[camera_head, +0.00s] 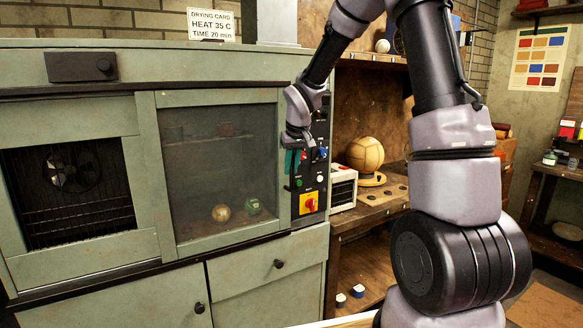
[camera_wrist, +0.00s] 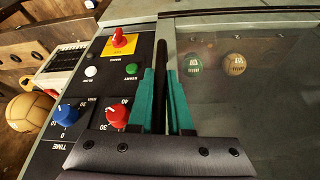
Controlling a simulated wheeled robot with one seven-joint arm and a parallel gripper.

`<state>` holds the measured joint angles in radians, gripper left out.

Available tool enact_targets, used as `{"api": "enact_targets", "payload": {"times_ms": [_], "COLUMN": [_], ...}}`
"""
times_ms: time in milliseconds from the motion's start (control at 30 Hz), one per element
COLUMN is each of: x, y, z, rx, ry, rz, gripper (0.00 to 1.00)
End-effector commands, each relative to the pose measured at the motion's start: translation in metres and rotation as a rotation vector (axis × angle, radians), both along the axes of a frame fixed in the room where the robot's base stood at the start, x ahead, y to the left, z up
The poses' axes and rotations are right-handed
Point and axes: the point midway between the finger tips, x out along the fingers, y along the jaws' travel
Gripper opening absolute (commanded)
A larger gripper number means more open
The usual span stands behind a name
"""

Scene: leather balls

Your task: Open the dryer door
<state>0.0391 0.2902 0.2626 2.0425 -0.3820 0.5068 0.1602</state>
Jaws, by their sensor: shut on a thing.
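The dryer door (camera_head: 220,165) is a pale green frame around a large glass pane, and it looks closed in the green cabinet. In the wrist view its glass (camera_wrist: 265,105) fills the right side. My gripper (camera_head: 293,162) is at the door's right edge, beside the black control panel (camera_head: 309,165). In the wrist view the teal fingers of my gripper (camera_wrist: 163,92) are shut on a black bar handle (camera_wrist: 160,60), one finger on each side. The handle's lower part is hidden between the fingers. Two balls, one tan (camera_head: 221,213) and one green (camera_head: 254,206), show behind the glass.
The panel carries a red knob (camera_wrist: 117,115), a blue knob (camera_wrist: 67,114) and a red switch on yellow (camera_wrist: 119,38), close to my gripper. A fan opening (camera_head: 75,190) is left of the door. A bench with a leather ball (camera_head: 365,154) stands at right.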

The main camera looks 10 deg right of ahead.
Motion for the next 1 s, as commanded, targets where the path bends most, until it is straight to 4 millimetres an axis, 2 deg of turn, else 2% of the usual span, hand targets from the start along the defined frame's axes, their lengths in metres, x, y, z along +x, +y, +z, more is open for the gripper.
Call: {"api": "enact_targets", "payload": {"times_ms": [667,867,1000], "x": [-0.001,-0.011,-0.023], "y": [0.005,0.034,0.070], "z": [0.000,0.000,0.000], "rx": [0.001,-0.001,-0.001], "ry": [0.000,0.000,0.000], "rz": [0.001,0.009,0.012], "gripper": [0.00,0.00,0.00]}}
